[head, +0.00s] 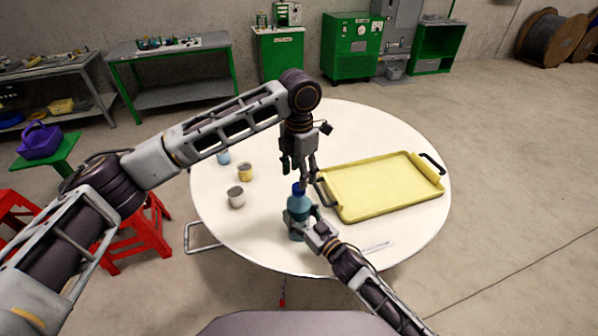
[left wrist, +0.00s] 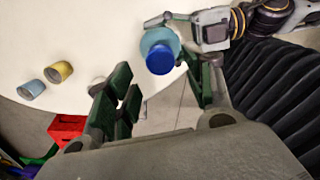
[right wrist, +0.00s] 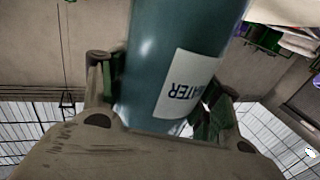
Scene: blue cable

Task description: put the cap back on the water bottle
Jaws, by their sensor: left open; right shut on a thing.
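The teal water bottle (head: 299,219) stands upright near the front of the round white table. Its blue cap (head: 298,188) sits at the bottle's mouth; whether it is fully tightened cannot be told. My right gripper (head: 305,228) is shut on the bottle's body from the front right. The right wrist view shows the bottle (right wrist: 150,60) with its WATER label between the fingers.
A yellow tray (head: 380,185) with dark handles lies close to the right of the bottle. A flat pale item (head: 376,247) lies at the front right.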

